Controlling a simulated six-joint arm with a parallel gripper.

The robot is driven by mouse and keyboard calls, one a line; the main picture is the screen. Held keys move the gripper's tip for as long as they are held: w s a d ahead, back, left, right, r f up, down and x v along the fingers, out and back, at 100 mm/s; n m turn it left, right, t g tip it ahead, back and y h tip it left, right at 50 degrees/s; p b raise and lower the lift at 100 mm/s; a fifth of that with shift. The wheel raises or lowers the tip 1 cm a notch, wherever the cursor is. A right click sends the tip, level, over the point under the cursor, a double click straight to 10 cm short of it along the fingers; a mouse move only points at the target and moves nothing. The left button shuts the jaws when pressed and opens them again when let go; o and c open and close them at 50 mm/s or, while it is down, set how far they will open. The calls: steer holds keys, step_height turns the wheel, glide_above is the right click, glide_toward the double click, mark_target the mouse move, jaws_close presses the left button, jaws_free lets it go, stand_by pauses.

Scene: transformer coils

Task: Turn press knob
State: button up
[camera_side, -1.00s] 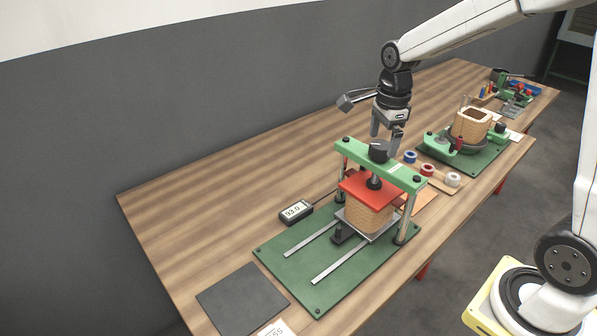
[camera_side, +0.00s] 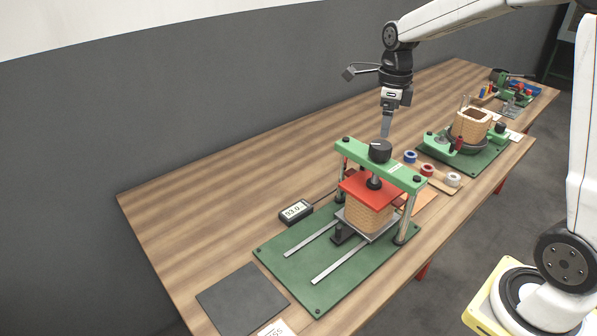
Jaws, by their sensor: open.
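The press knob (camera_side: 380,151) is a black round knob on top of the green crossbar (camera_side: 408,175) of the press. Under the crossbar, a red plate (camera_side: 356,188) sits on a tan wound coil (camera_side: 367,215). My gripper (camera_side: 386,133) points down just above and behind the knob in the picture, apart from it as far as I can see. It is seen edge-on, so one finger hides the other. It is open and holds nothing.
A small display (camera_side: 296,212) stands left of the press on the table. The green base plate (camera_side: 285,265) has two rails. Colored tape rolls (camera_side: 427,169) and a second coil fixture (camera_side: 472,125) stand to the right. The left table area is clear.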

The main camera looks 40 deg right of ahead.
mark_target(383, 145)
steer(key=shift+f, duration=3.5)
steer(key=c, duration=1.1)
